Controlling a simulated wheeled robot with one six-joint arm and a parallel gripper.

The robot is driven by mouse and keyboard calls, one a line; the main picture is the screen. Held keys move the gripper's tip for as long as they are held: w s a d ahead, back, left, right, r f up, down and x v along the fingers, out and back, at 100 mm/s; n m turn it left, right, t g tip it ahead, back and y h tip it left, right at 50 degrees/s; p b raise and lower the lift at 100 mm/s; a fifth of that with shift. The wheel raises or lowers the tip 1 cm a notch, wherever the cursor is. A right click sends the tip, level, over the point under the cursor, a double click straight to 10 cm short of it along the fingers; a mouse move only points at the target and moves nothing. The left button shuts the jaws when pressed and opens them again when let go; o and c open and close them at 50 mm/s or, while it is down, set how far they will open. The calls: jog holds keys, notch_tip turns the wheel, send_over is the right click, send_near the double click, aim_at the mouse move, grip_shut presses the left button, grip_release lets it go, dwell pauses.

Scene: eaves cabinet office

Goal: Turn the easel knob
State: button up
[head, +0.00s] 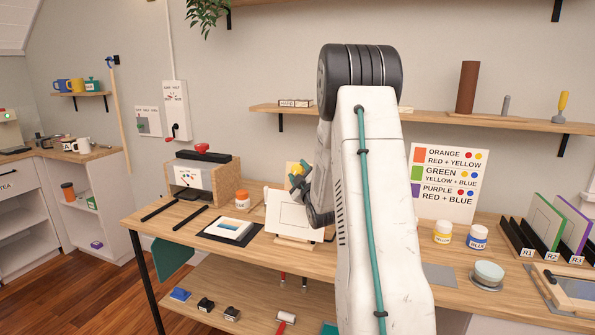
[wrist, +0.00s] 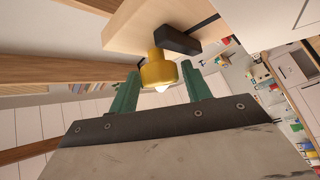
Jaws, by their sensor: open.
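The easel (head: 293,240) stands on the wooden workbench with a white framed panel (head: 290,213) on it. In the wrist view a yellow knob (wrist: 158,72) sticks out from a pale wooden part (wrist: 138,28), beside a short black bar (wrist: 180,41). My gripper (wrist: 160,73) is open, with one green finger on each side of the knob. Small gaps seem to show between the fingers and the knob; contact is hard to tell. In the head view my gripper (head: 298,178) is by the panel's upper right, and my arm hides part of the easel.
Yellow (head: 442,232) and blue (head: 477,237) jars stand to the right, before a colour chart (head: 445,183). A wall shelf (head: 430,117) runs above the bench.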

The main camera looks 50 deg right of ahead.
jog(key=shift+x, duration=0.85)
jog(key=c, duration=0.7)
